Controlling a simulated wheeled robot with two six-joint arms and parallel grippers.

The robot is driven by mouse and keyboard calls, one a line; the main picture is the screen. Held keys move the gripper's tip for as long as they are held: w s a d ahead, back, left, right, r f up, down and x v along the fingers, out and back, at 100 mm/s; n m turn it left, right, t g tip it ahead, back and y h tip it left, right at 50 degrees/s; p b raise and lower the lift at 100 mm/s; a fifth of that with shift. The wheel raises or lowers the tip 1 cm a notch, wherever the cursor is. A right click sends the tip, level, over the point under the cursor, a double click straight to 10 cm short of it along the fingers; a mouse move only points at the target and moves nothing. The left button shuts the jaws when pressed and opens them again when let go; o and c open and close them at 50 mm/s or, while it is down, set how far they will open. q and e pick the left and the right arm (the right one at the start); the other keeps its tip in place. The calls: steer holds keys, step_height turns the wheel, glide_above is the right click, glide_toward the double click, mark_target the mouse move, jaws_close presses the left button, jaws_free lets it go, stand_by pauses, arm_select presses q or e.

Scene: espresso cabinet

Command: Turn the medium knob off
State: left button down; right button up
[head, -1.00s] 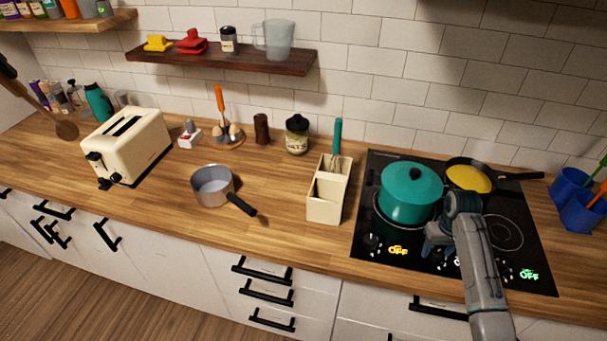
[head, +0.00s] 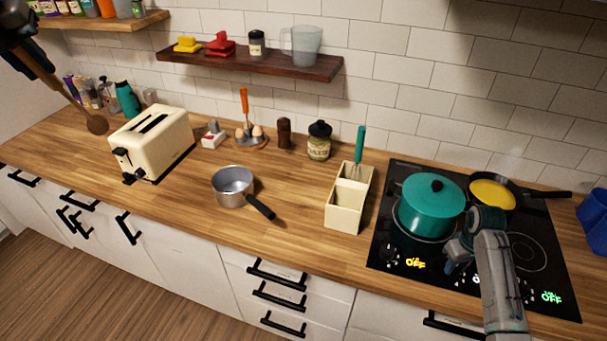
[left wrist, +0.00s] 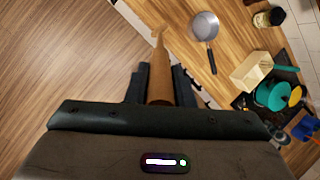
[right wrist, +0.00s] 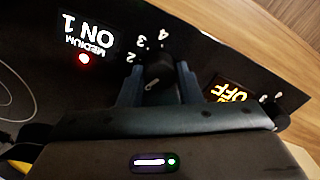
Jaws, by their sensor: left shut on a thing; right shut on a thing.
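The medium knob (right wrist: 158,72) is a round black dial on the cooktop's front panel. My right gripper (right wrist: 160,88) is shut around it in the right wrist view. The display (right wrist: 90,38) beside it appears upside down and reads MEDIUM ON 1, with a red light below. In the head view my right gripper (head: 456,262) is at the cooktop's front, and the arm hides the knob. My left gripper (head: 42,68) is at the top left, shut on a wooden spoon (head: 96,124). The spoon (left wrist: 160,68) also shows between the fingers in the left wrist view.
The black cooktop (head: 535,275) carries a teal pot (head: 428,212) close behind my right gripper and a pan with yellow food (head: 492,194). Another knob (right wrist: 275,113) has an orange OFF display. A saucepan (head: 232,188) and toaster (head: 152,145) stand on the counter.

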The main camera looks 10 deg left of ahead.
steer(key=n, duration=0.4)
steer(key=shift+n, duration=0.7)
steer(key=o, duration=1)
